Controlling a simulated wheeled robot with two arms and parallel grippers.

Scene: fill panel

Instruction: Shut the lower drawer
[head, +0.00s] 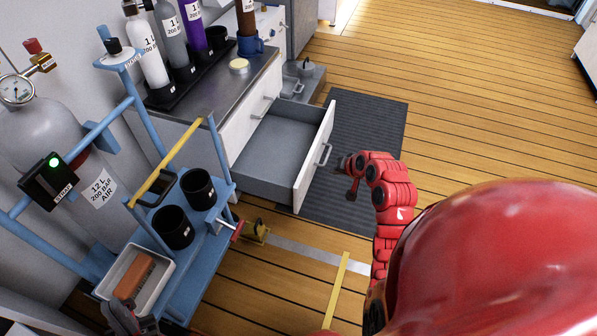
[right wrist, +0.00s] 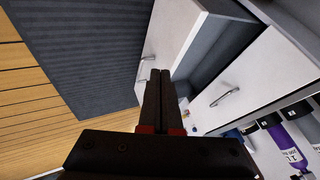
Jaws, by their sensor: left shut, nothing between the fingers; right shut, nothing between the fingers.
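The lower drawer (head: 285,145) is pulled far out of the white cabinet, and its grey inside looks empty. Its white front panel (head: 312,168) carries a bar handle (head: 324,154). My right gripper (head: 346,165) is shut and empty, just outside that front near the handle; I cannot tell whether it touches. In the right wrist view the shut fingers (right wrist: 160,78) point toward the drawer front (right wrist: 172,38), with the open drawer inside beyond it. My left gripper (head: 122,318) is shut at the bottom left, over the trolley end and partly cut off.
A closed upper front with a handle (right wrist: 228,97) is above the drawer. Bottles (head: 172,38) stand in a rack on the countertop. A blue trolley (head: 205,235) with black cups and a white tray (head: 160,280) stands left of the drawer. A dark mat (head: 378,120) covers floor right of it.

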